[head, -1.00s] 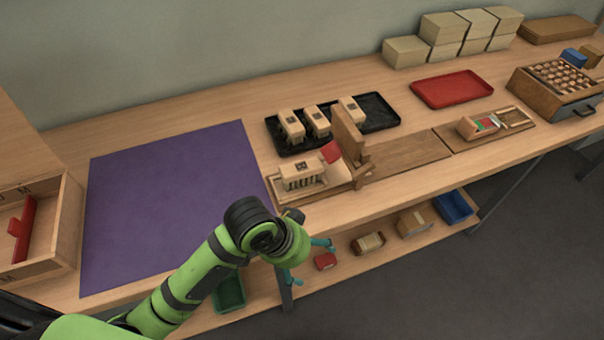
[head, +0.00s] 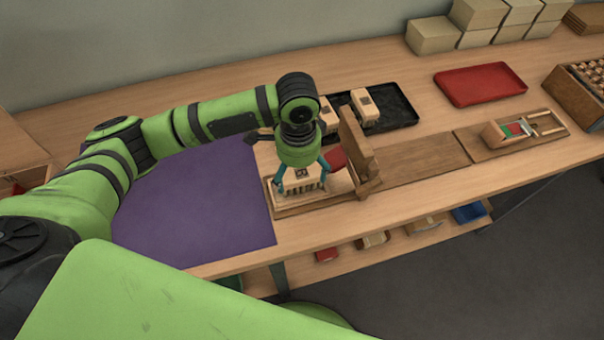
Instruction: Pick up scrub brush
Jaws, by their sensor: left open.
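A scrub brush (head: 301,184), a pale wooden block with a dark mark on top and tufts along its front, sits in the wooden fixture (head: 345,190) at the table's front edge. My left gripper (head: 302,172) points down from above with its teal fingers apart, one at each end of the brush. I cannot tell whether the fingers touch it. The gripper and wrist hide the area behind the brush. Other similar brushes (head: 365,107) stand on a black tray (head: 400,112) behind, partly hidden by my arm. My right gripper does not show.
An upright wooden piece (head: 354,145) and a red piece (head: 336,159) are close to the right of the gripper. A purple mat (head: 205,215) lies left. A red tray (head: 480,84) and a second fixture (head: 515,133) are further right.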

